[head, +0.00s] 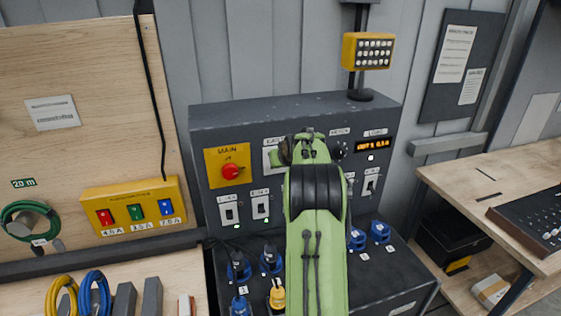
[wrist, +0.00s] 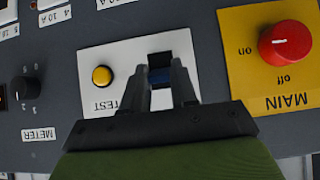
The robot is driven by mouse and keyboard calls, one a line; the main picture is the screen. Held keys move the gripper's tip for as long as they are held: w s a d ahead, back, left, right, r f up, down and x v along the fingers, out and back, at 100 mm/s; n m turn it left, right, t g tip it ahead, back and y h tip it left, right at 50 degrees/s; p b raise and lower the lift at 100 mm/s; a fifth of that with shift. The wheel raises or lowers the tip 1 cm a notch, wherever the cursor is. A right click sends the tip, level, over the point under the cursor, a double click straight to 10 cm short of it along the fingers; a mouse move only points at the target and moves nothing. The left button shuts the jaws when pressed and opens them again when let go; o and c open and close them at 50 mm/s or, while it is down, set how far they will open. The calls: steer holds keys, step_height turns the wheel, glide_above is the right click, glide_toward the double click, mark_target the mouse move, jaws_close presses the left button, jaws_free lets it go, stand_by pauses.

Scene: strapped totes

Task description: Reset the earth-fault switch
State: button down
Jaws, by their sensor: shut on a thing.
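The earth-fault switch is a blue lever (wrist: 160,76) in a black slot on a white plate (wrist: 104,60), seen upside down in the wrist view. A yellow TEST button (wrist: 102,76) sits on the same plate. My gripper (wrist: 160,88) has its two dark fingers on either side of the blue lever, shut on it. The fingers cover part of the lever, so its exact position is hard to tell.
The red MAIN knob (head: 231,171) is on a yellow plate left of the switch. Right of it are a METER knob (head: 338,150) and a lit orange display (head: 374,146). Breakers (head: 229,213) sit below. A lamp (head: 368,52) stands on top.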

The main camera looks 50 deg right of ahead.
steer(key=shift+r, duration=0.1)
steer(key=c, duration=0.9)
jaws_free()
steer(key=b+v, duration=0.3)
steer(key=v, duration=1.2)
steer(key=shift+s+a+r, duration=0.15)
steer(key=shift+s+r, duration=0.05)
steer(key=shift+s, duration=0.05)
